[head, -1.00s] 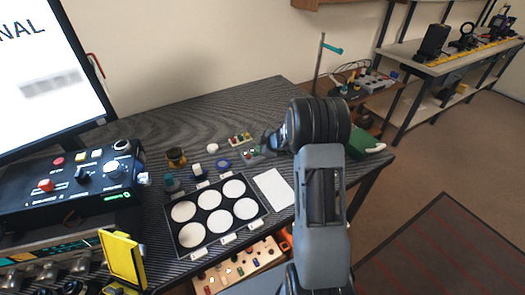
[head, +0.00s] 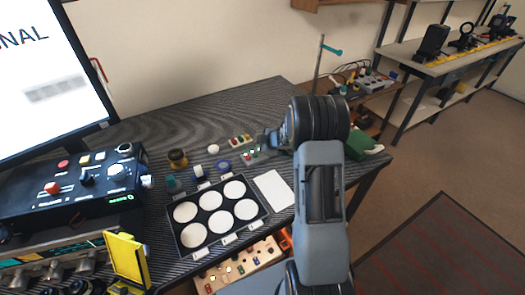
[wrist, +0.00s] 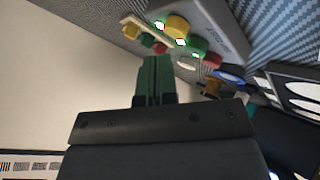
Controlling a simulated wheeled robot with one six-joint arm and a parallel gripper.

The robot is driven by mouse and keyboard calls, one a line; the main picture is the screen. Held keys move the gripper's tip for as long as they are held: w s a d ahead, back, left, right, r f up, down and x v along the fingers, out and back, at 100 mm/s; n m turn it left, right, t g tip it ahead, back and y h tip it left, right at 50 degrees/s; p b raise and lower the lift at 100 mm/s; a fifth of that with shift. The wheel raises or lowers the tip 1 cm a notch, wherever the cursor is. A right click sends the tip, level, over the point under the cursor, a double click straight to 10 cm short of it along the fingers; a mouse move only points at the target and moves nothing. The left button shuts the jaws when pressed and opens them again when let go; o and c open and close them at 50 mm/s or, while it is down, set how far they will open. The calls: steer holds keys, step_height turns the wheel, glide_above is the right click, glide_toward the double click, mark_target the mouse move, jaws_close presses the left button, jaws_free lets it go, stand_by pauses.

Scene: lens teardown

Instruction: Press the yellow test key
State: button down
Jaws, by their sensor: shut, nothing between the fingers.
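A grey key box (wrist: 222,25) shows at the top of the wrist view, with a large round yellow key (wrist: 177,27), a green key (wrist: 200,43) and a red key (wrist: 212,60) beside small lit lamps. In the head view the grey box (head: 254,155) is small, on the dark table left of my arm; its keys are hard to tell apart there. My gripper (wrist: 153,60) is shut and empty, its green fingers together. In the wrist view the fingertips appear just below the yellow key; contact is not visible. In the head view my wrist largely hides the fingers.
A pale strip (wrist: 132,22) with small yellow, green and red buttons lies beside the grey box. A tray with white round wells (head: 262,208), a white card (head: 274,190) and small jars stand nearer. A black control panel (head: 70,185) is at left. A green object (head: 365,145) lies right of my arm.

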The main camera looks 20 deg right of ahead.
steer(key=shift+r, duration=0.1)
step_height(320, 180, up, 5)
steer(key=p, duration=0.5)
steer(key=shift+p, duration=0.4)
stand_by(0.5)
